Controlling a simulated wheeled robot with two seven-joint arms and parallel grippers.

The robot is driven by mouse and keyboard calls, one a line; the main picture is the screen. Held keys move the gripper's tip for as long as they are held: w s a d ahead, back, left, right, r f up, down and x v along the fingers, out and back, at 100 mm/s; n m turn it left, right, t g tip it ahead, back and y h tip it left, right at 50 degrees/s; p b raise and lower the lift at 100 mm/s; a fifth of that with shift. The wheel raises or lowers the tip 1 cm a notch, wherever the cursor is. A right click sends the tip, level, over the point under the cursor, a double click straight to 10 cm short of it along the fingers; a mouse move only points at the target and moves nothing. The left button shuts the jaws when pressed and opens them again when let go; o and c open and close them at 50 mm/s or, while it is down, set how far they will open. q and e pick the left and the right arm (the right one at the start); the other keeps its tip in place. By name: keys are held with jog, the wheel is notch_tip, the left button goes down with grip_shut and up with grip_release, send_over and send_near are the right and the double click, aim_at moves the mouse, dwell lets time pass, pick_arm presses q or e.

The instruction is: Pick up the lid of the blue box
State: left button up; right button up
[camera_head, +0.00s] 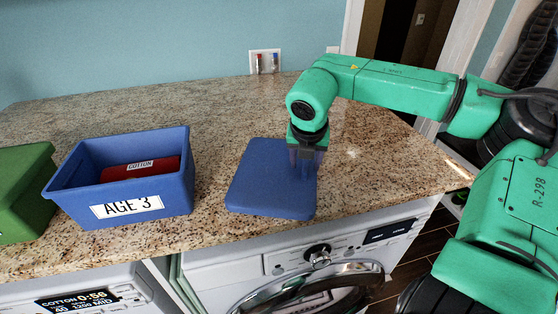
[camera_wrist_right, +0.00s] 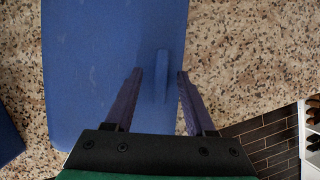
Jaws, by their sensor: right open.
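The blue lid (camera_head: 262,180) lies flat on the granite counter, to the right of the open blue box (camera_head: 122,187) labelled "AGE 3". In the right wrist view the lid (camera_wrist_right: 95,60) has a slim raised handle (camera_wrist_right: 161,76) near its right side. My right gripper (camera_head: 307,168) points down over the right part of the lid. In the wrist view its two open fingers (camera_wrist_right: 160,73) stand on either side of the handle, with gaps. Whether the fingertips touch the lid is unclear. My left gripper is not in view.
A green box (camera_head: 24,190) stands at the far left. Washing machines (camera_head: 300,275) sit under the counter's front edge. The counter (camera_head: 200,105) behind the lid is clear up to the wall.

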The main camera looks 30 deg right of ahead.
jog(key=shift+d+f, duration=0.15)
jog(key=shift+f, duration=0.05)
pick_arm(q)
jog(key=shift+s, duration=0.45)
pick_arm(e)
grip_shut()
jog(key=shift+r, duration=0.1)
